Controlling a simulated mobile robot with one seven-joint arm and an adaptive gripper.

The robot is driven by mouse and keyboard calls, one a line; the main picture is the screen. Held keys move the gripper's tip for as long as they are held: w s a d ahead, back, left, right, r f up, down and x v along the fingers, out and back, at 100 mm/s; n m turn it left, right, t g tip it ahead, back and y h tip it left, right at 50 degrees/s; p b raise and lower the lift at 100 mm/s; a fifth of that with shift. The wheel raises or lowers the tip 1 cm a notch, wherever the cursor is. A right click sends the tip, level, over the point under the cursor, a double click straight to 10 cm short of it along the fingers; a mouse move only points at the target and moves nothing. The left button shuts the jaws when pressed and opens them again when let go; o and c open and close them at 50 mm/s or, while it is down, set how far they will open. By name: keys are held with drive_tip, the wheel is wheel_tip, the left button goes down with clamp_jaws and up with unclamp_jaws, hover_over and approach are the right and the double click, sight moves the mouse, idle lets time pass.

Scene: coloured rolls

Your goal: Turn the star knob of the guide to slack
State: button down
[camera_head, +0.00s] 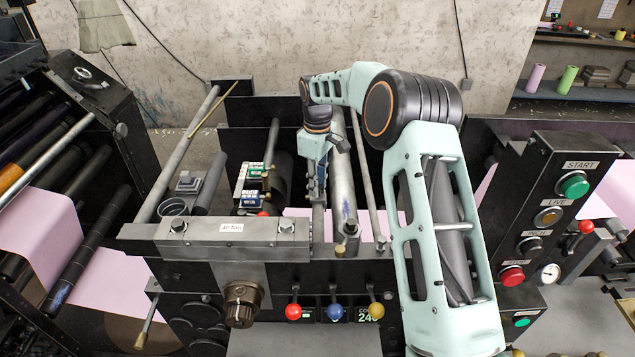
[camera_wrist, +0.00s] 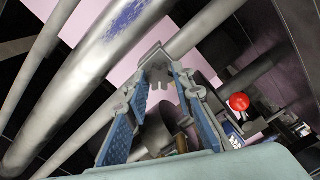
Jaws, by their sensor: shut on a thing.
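My gripper (camera_head: 318,190) points down among the machine's rollers in the head view, left of my own forearm. In the wrist view its two blue-padded fingers (camera_wrist: 161,82) converge on a small grey notched piece, which looks like the star knob (camera_wrist: 160,66). The fingertips touch it on both sides, so my gripper is shut on it. The knob lies close to a grey bar of the guide (camera_wrist: 205,28). My fingers cover part of the knob, and its turned position cannot be told. In the head view the knob is hidden by my gripper.
A thick steel roller (camera_wrist: 85,85) runs close on the left in the wrist view. A red ball (camera_wrist: 238,102) is at right. In front stand red (camera_head: 293,311), blue (camera_head: 334,313) and yellow (camera_head: 376,310) lever balls. A button panel (camera_head: 545,215) stands at right.

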drive_tip(key=n, duration=0.4)
drive_tip(key=shift+n+p, duration=0.3)
drive_tip(key=shift+n, duration=1.9)
drive_tip(key=shift+p, duration=0.3)
drive_tip(key=c, duration=1.6)
unclamp_jaws()
wheel_tip(320, 180, up, 12)
